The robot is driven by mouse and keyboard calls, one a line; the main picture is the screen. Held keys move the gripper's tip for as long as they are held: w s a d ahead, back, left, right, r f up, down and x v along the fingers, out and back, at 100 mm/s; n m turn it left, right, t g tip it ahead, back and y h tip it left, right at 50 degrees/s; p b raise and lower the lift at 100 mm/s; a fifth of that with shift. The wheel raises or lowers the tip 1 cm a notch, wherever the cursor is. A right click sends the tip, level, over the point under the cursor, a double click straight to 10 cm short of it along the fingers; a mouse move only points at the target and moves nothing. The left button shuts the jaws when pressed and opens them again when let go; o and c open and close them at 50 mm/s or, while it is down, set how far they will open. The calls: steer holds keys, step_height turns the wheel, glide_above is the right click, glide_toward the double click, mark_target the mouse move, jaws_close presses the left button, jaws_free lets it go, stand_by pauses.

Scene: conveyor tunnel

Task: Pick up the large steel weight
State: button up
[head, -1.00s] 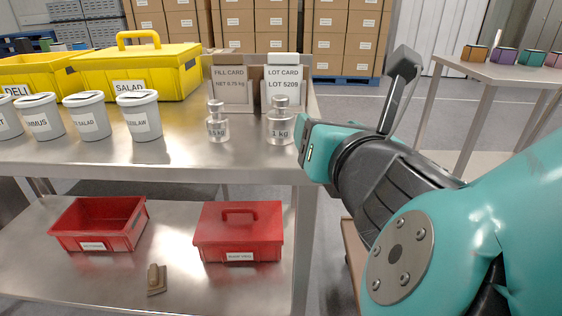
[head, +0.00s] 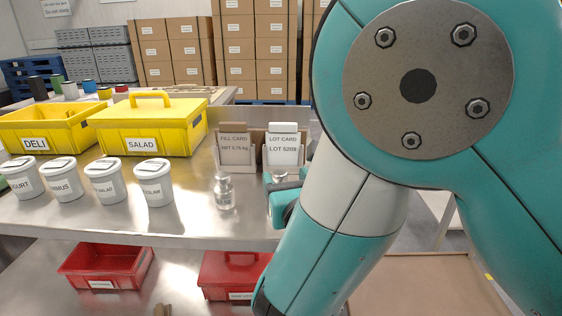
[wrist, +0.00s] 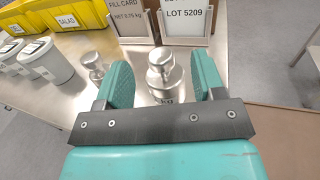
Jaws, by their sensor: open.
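The large steel weight (wrist: 163,80), a shiny cylinder with a knob, stands upright on the steel bench. In the wrist view it shows between the two teal fingers of my gripper (wrist: 162,72), with a gap on each side. The gripper is open and empty. In the head view the gripper (head: 283,198) hides most of the large weight, with only its top showing (head: 279,174). The smaller steel weight (head: 224,192) stands to its left and also shows in the wrist view (wrist: 95,66), just outside the left finger.
The fill card (head: 234,148) and lot card (head: 281,147) stand in holders behind the weights. White tubs (head: 154,184) and yellow crates, one marked SALAD (head: 150,130), fill the left. Red boxes (head: 105,265) sit on the lower shelf. The bench's right edge is close.

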steer(key=shift+w+a, duration=0.1)
steer(key=shift+w, duration=0.35)
steer(key=p+x, duration=0.1)
steer(key=x, duration=0.2)
steer(key=p+x, duration=0.1)
steer(key=x, duration=0.1)
steer(key=shift+w+a+f+p, duration=0.1)
steer(key=shift+w+f+p, duration=0.05)
steer(key=shift+f+p, duration=0.15)
jaws_close()
steer(key=shift+r, duration=0.1)
